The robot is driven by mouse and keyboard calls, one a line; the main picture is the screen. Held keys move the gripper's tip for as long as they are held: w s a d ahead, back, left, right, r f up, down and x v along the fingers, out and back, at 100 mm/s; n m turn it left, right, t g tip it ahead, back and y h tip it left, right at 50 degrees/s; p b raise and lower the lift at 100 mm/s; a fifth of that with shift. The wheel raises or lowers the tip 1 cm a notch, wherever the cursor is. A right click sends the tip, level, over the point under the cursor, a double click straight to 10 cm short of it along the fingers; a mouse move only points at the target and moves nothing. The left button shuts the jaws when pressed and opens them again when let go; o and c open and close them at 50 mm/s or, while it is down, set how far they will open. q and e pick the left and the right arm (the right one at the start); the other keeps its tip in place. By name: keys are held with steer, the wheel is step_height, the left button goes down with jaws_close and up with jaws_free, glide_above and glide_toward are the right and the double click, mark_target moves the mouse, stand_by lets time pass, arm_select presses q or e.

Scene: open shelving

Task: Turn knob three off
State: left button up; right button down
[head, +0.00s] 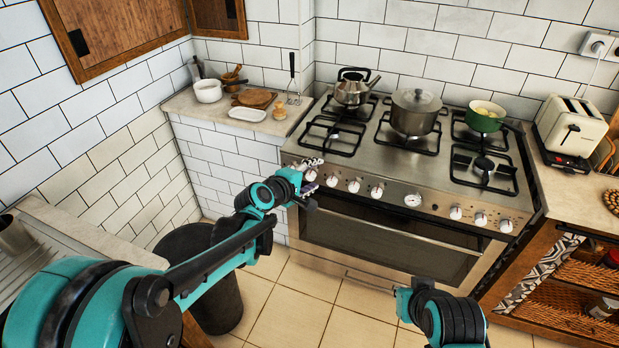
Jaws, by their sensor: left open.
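The stove's front panel (432,203) carries a row of white round knobs. Left of the round dial (412,199) I see a knob (377,191), another (353,186) and another (332,181); more sit at the panel's left end, partly covered by my gripper. Right of the dial are three knobs, one of them the middle one (480,218). I cannot read which knob is number three, nor their settings. My left gripper (313,176) is open at the panel's left end, close to the leftmost knobs. Contact cannot be told. My right gripper is not seen; only its arm shows at the bottom.
A kettle (352,88), a lidded pot (414,112) and a green pot (486,116) stand on the stove top. The oven door handle (400,217) runs below the knobs. A toaster (571,128) stands right. A dark bin (213,295) is below my left arm.

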arm_select(q)
steer(key=shift+s+a+r+m+g+y, duration=0.15)
steer(key=shift+s+a+m, duration=0.2)
steer(key=shift+s, duration=0.3)
steer(key=shift+s+a+r+m+g+y, duration=0.15)
steer(key=shift+s+m, duration=0.3)
steer(key=shift+s, duration=0.15)
steer(key=shift+s, duration=0.1)
steer(key=s+a+f+m+g+y, duration=0.1)
steer(key=s+a+f+m+y, duration=0.1)
steer(key=s, duration=0.7)
steer(key=s+a+f+m+g+y, duration=0.1)
steer(key=s+a+f+m+y, duration=0.1)
steer(key=s+a+m, duration=0.3)
steer(key=s+a+f+m+g+y, duration=0.1)
steer(key=s+a+m, duration=0.3)
steer(key=s, duration=1)
steer(key=a+g+y, duration=0.1)
steer(key=a, duration=0.1)
steer(key=shift+a+f, duration=0.4)
